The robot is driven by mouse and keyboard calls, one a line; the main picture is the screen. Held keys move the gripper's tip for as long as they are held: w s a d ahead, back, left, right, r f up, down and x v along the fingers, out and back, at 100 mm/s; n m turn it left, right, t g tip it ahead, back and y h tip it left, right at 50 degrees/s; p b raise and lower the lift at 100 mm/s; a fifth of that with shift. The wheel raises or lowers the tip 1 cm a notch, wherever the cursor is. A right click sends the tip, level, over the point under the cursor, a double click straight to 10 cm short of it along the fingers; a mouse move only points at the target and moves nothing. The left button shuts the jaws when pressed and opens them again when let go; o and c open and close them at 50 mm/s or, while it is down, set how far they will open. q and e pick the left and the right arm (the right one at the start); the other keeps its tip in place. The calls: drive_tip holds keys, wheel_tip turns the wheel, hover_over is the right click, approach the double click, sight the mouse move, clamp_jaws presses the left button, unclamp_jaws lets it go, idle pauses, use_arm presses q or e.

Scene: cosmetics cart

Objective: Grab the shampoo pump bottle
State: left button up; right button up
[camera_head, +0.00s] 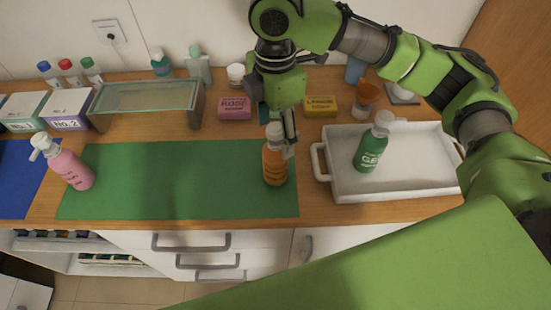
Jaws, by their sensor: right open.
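An orange pump bottle (274,166) with a pale pump head stands upright on the right end of the green mat (180,185). Its label is too small to read. My right gripper (279,125) points down over this bottle, open, with its fingers at the pump head and upper part. Whether they touch it I cannot tell. A pink pump bottle (74,168) stands at the left of the mat, and a green pump bottle (371,148) marked "GEL" stands in the white tray. None of the labels I can read says shampoo. My left gripper is not in view.
The white tray (412,185) lies right of the mat. The mat's middle is clear.

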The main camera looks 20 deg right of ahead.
sight(276, 144)
drive_tip(key=shift+d+f, duration=0.1)
drive_tip(key=shift+f, duration=0.3)
wheel_tip(276, 144, down, 4)
drive_tip(key=shift+w+d+f+p, duration=0.1)
drive_tip(key=shift+w+f+p, duration=0.05)
drive_tip(key=shift+p, duration=0.55)
clamp_jaws()
